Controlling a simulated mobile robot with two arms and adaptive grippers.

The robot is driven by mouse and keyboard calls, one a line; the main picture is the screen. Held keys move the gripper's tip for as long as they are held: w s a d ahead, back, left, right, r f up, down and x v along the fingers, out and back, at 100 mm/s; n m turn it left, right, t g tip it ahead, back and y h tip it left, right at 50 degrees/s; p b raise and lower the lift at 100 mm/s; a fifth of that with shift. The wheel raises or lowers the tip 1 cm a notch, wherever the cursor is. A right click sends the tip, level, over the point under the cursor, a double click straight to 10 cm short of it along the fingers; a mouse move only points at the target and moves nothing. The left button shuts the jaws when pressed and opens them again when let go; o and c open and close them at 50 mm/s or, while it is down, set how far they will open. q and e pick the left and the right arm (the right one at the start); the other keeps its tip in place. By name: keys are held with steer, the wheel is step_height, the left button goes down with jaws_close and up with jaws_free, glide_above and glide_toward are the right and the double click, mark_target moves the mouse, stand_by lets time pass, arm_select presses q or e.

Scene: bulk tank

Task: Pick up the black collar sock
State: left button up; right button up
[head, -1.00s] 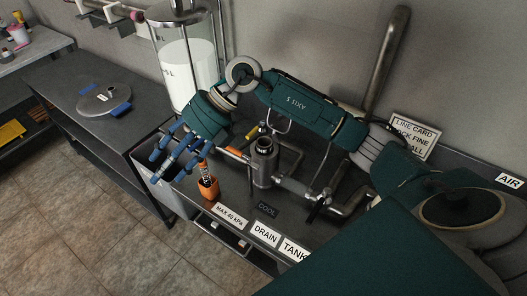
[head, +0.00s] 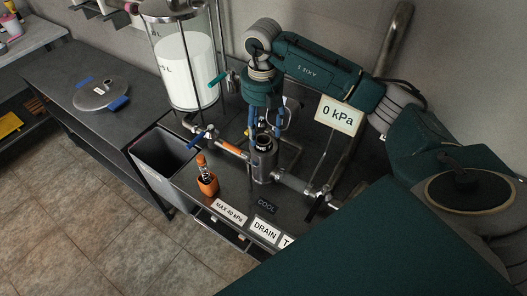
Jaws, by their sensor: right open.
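A black ring (head: 264,141) sits at the top of the upright steel cylinder (head: 262,165) on the bench; it looks like the collar sock, though it is small here. My right gripper (head: 266,127) points down just above or behind the cylinder top, with its blue fingers apart on either side. It is open, and nothing shows between the fingers. I cannot tell whether the fingers touch the ring. My left gripper is not in view.
A white-filled clear tank (head: 183,70) stands behind left. An orange holder (head: 208,186) stands at the bench front, near an open grey bin (head: 166,158). Pipes flank the cylinder. A "0 kPa" sign (head: 338,114) shows at right. A lid (head: 101,94) lies on the left bench.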

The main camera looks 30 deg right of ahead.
mark_target(263, 137)
steer(key=f+p, duration=0.1)
steer(key=f, duration=0.2)
steer(key=shift+s+d+f, duration=0.1)
steer(key=shift+s+f, duration=0.1)
steer(key=shift+w+f, duration=0.1)
steer(key=shift+f, duration=0.2)
steer(key=c, duration=1.3)
steer(key=shift+o, duration=0.2)
steer(key=shift+r, duration=0.1)
